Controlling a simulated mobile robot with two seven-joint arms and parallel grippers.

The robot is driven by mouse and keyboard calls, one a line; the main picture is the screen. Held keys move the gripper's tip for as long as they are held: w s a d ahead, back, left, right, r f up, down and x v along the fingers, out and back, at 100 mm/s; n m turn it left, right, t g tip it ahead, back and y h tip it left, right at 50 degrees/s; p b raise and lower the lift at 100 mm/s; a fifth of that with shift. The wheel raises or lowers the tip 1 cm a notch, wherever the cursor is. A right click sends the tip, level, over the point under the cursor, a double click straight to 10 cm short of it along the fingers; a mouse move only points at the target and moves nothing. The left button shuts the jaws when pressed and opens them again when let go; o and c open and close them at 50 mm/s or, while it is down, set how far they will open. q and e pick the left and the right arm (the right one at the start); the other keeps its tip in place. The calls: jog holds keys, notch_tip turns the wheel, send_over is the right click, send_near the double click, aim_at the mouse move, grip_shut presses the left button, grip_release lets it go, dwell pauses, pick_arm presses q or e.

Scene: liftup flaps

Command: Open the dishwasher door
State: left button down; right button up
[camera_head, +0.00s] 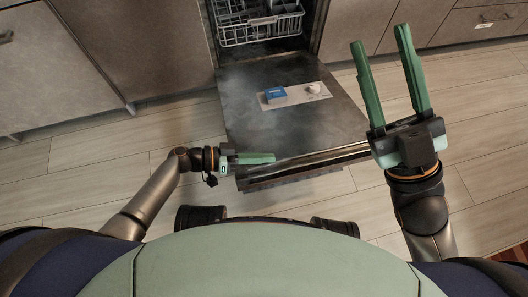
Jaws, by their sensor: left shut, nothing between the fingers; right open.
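The dishwasher door (245,90) is folded down and lies open in front of the dishwasher, its inner face up. A bar-like strip (320,156) runs along its near edge. My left gripper (272,158) is shut and empty, at the near left edge of the door; I cannot tell whether it touches it. My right gripper (385,42) is open and empty, raised to the right of the door with its fingers pointing away from me. The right gripper's body overlaps the door's near right corner in the picture.
A wire rack (262,27) with dishes sits inside the dishwasher. The door's inner face carries a blue dispenser lid (275,95) and a round cap (314,88). Cabinets (70,60) flank the opening. The plank floor (90,172) is bare on both sides.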

pick_arm(q)
jog(key=shift+s+d+f, duration=0.1)
jog(key=shift+s+f, duration=0.05)
jog(key=shift+s, duration=0.05)
dwell(0.3)
jog(key=shift+a, duration=0.35)
jog(key=p+v, duration=0.2)
jog(key=v, duration=1)
jog(key=shift+d, duration=0.1)
